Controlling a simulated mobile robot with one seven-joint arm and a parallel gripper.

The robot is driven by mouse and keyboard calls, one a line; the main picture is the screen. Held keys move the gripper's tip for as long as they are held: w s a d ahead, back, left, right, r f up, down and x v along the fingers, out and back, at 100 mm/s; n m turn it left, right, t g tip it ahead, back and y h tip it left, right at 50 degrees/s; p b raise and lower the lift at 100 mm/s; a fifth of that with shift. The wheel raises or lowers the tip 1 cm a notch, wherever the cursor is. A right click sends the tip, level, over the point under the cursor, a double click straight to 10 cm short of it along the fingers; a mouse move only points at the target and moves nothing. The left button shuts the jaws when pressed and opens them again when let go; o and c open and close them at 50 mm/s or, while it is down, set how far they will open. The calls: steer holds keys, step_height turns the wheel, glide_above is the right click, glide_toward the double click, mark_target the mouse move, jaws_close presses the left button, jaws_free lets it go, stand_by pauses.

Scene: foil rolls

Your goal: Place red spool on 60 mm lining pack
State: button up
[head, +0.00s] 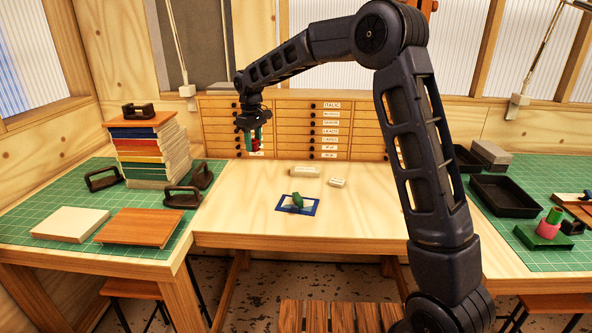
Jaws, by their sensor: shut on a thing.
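My gripper (253,149) is shut on the red spool (257,142) and holds it in the air over the back left of the wooden desk. Its teal fingers hide part of the spool. Two cream packs lie on the desk to the right of and below the gripper in the picture: a longer one (305,171) and a smaller one (338,182). Their markings are too small to read, so I cannot tell which, if either, is the 60 mm lining pack.
A green roll (297,201) lies on a blue-edged mat (283,208) on the desk. Drawers (222,130) stand behind. The left bench holds a stack of coloured boards (150,155); the right bench holds black trays (505,196) and a green-and-pink item (550,224). The desk's front is clear.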

steer(key=w+d+r, duration=0.1)
steer(key=w+d, duration=0.8)
steer(key=w, duration=0.4)
steer(key=n, duration=0.1)
glide_above(305, 169)
step_height(305, 169, down, 19)
steer(key=shift+s+f, duration=0.1)
steer(key=shift+f, duration=0.1)
steer(key=o, duration=1)
steer(key=shift+c, duration=0.2)
